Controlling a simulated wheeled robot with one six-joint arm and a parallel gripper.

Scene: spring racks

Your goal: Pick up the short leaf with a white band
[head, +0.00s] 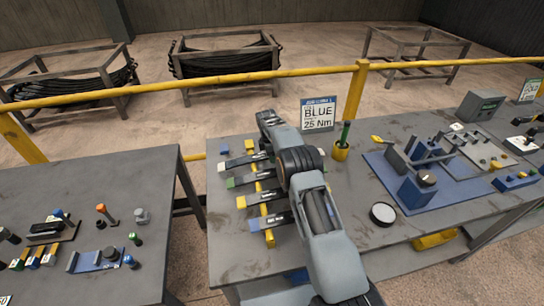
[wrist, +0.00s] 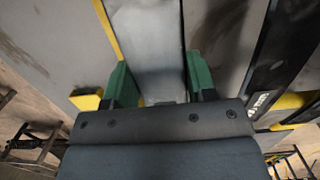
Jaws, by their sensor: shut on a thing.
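The leaf with a white band (head: 222,166) is a dark flat bar across the near-middle table, its white end on the left. Its middle passes behind my arm. My gripper's green fingers (wrist: 160,84) stand either side of a wide pale grey flat piece (wrist: 155,45), which I take for this leaf, and are shut on it. In the head view my wrist hides the fingertips. Similar leaves with green (head: 232,183), yellow (head: 241,202) and blue (head: 254,224) ends lie in a row nearer me.
A yellow strip (head: 256,187) runs under the leaves. A sign (head: 318,114) reading BLUE 25 Nm and a yellow cup (head: 341,151) stand to the right. A blue fixture (head: 416,190) lies further right. A yellow rail (head: 310,71) runs behind the table.

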